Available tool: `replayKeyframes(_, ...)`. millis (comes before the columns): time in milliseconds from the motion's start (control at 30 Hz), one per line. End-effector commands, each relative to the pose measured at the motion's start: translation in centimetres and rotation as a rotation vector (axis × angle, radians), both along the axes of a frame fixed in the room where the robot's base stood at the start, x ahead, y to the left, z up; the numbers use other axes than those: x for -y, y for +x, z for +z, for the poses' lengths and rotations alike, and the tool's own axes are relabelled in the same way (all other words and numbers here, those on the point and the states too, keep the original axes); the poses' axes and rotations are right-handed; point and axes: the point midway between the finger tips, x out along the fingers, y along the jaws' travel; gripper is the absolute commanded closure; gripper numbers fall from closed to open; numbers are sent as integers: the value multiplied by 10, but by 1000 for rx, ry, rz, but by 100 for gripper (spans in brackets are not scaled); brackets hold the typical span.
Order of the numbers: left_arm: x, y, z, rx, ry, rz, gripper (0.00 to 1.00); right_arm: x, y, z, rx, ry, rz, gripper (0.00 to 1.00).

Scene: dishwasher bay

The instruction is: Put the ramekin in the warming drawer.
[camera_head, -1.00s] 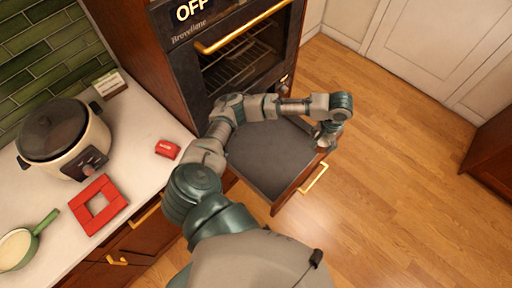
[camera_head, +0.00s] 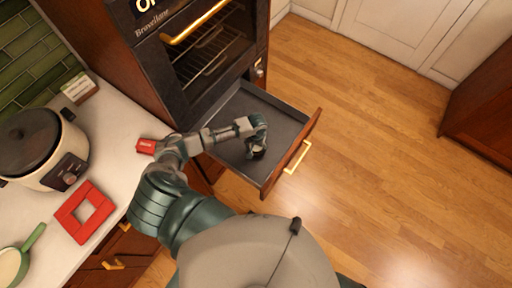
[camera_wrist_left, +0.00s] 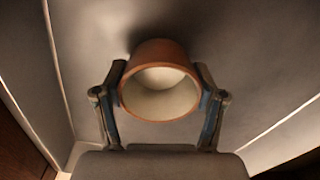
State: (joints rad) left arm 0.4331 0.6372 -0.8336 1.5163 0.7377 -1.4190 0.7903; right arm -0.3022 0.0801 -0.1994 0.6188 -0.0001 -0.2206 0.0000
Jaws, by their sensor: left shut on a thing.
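The ramekin (camera_wrist_left: 160,95), terracotta outside and cream inside, sits between the fingers of my left gripper (camera_wrist_left: 161,76) in the left wrist view. The fingers are shut on its two sides. The warming drawer (camera_head: 281,124) is pulled open below the oven, with a dark grey floor, a wooden front and a brass handle. In the head view my left gripper (camera_head: 257,151) is inside the drawer's outline, low over its floor. My gripper mostly hides the ramekin there. I cannot tell whether the ramekin touches the drawer floor. My right gripper is not in view.
The oven (camera_head: 200,55) stands above the drawer. The counter at left holds a rice cooker (camera_head: 38,150), a red square frame (camera_head: 66,216), a small red box (camera_head: 147,146), a card (camera_head: 79,88) and a green-handled pan (camera_head: 12,265). Wooden floor at right is clear.

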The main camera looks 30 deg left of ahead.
Motion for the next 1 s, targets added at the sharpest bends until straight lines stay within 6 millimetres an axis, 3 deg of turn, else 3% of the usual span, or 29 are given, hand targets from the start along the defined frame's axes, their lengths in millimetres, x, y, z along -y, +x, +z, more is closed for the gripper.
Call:
replayKeyframes(100, 0, 1, -13, 1, 1, 0, 70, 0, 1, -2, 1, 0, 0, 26)
replayKeyframes(367, 0, 1, -14, 1, 0, -1, 70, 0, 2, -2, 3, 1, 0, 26)
replayKeyframes(400, 0, 0, -15, 1, 1, -1, 20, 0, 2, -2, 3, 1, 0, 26)
replayKeyframes(467, 0, 0, -14, 1, 1, -1, 5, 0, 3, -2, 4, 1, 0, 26)
replayKeyframes(833, 0, 1, -12, 1, 0, 0, 5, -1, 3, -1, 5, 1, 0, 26)
replayKeyframes(1000, 1, 1, 11, 3, -1, -1, 5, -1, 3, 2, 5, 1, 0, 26)
